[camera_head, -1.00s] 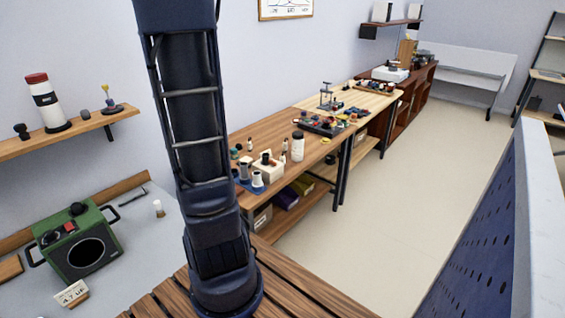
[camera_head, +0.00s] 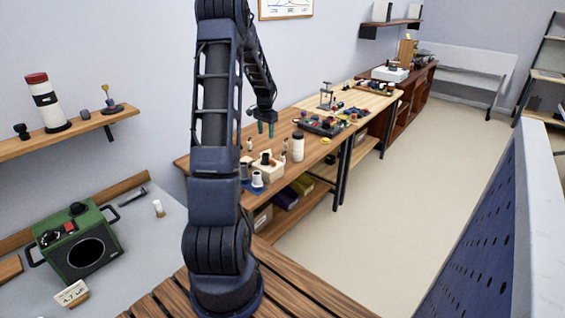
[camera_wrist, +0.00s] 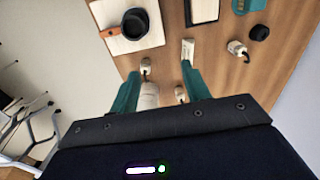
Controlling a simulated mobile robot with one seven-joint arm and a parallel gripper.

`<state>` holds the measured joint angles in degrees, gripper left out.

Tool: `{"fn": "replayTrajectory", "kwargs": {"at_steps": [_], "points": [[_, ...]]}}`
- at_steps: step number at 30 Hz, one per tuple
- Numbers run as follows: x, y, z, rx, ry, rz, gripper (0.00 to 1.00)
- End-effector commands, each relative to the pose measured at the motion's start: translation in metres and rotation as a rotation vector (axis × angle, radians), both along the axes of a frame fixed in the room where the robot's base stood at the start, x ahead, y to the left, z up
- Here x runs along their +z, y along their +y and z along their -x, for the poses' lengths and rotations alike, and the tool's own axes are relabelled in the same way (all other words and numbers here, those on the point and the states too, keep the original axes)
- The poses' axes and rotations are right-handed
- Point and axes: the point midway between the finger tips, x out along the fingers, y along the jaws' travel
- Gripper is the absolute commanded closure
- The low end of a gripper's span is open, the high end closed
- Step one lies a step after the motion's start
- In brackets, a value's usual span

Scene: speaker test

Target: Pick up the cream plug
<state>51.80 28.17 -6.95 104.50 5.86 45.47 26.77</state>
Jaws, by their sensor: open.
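My gripper (camera_head: 265,128) is open and empty, pointing down above the near wooden bench. In the wrist view its two teal fingers (camera_wrist: 160,72) stand apart over the tabletop. Several small cream pieces with dark ends lie below: one by the left fingertip (camera_wrist: 146,65), one between the fingers (camera_wrist: 180,94), and one farther right (camera_wrist: 236,47). I cannot tell which is the cream plug. In the head view a small cream piece (camera_head: 284,145) shows beside the white bottle, and another (camera_head: 250,144) stands left of the gripper.
The white bottle (camera_head: 298,147) stands near the bench's front edge. A pale block (camera_head: 271,170) with dark parts and white cylinders (camera_head: 257,179) stand nearer me. A dark tray (camera_head: 320,127) lies farther along. The green box (camera_head: 75,240) sits on the left counter.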

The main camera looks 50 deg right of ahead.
Motion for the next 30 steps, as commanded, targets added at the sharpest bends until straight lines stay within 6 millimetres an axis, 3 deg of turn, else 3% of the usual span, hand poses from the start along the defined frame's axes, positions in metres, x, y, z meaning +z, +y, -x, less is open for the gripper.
{"fn": "replayTrajectory", "kwargs": {"at_steps": [3, 9, 17, 25, 30], "points": [[-0.032, -0.034, 0.023, -0.079, 0.015, -0.014, 0.53], [-0.062, -0.063, 0.047, -0.153, 0.029, -0.025, 0.53], [-0.08, -0.068, 0.052, -0.168, 0.033, -0.029, 0.53], [-0.117, -0.068, 0.051, -0.166, 0.033, -0.029, 0.53], [-0.126, -0.068, 0.05, -0.166, 0.032, -0.027, 0.53]]}}
